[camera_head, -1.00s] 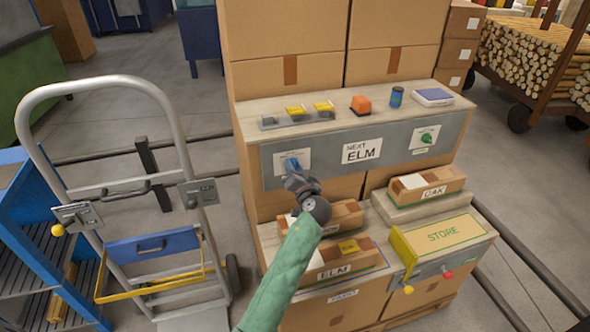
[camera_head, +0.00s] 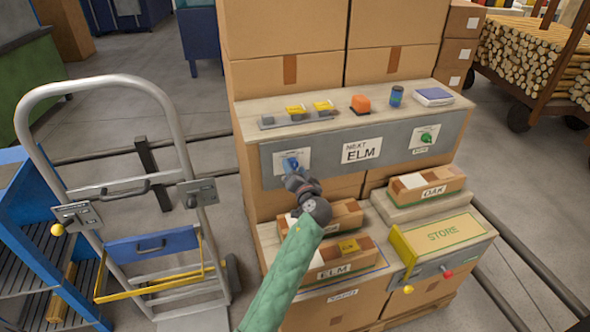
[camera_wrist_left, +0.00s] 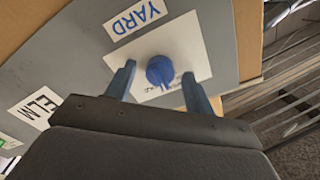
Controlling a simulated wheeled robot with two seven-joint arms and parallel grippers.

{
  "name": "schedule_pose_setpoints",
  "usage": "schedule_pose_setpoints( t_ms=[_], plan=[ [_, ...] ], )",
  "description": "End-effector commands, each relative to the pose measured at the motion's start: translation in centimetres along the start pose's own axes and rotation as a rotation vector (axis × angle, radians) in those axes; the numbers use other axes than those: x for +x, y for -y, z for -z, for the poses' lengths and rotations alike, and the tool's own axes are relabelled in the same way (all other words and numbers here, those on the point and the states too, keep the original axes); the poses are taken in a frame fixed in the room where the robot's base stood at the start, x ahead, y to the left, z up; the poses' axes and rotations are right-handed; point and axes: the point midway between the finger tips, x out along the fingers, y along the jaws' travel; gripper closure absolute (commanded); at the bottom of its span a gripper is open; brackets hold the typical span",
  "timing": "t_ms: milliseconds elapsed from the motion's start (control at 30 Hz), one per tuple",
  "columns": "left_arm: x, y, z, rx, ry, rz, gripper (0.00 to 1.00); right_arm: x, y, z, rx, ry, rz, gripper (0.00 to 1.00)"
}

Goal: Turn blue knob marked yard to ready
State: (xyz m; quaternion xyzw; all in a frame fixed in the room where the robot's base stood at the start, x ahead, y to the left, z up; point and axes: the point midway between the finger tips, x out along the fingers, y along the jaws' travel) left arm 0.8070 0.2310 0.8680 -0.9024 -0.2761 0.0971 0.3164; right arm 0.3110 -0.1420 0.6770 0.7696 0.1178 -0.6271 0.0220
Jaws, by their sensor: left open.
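The blue knob (camera_head: 290,164) sits on a white plate on the grey panel (camera_head: 390,155), at the panel's left end. In the left wrist view the knob (camera_wrist_left: 160,70) shows between my fingers, and the label YARD (camera_wrist_left: 137,17) is beside it. My left gripper (camera_head: 294,173) is at the knob, and its open blue fingers (camera_wrist_left: 159,88) stand on either side of it with gaps showing. The small print on the plate is partly hidden, so I cannot read the knob's setting. My right gripper is not in view.
A green knob (camera_head: 427,138) is at the panel's right. A NEXT ELM sign (camera_head: 361,150) is between the knobs. A hand truck (camera_head: 178,130) stands left.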

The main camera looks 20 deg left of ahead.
Motion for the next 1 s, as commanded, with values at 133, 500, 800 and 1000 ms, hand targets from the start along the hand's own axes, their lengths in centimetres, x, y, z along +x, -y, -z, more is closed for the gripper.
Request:
schedule_pose_setpoints(
  t_ms=[133, 500, 800, 1000],
  plan=[
    [-2.0, -0.2, -0.3, -0.002, 0.001, -0.002, 0.46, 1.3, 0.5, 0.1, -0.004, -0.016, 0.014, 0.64],
    [-6.8, -0.1, -0.1, -0.002, 0.0, -0.001, 0.46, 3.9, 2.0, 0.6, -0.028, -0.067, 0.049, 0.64],
    [-7.3, -0.1, 0.0, 0.0, 0.0, 0.0, 0.46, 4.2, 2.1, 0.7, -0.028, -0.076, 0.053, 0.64],
    [-7.3, -0.1, 0.0, 0.0, 0.0, 0.0, 0.46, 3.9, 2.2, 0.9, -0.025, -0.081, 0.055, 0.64]
  ],
)
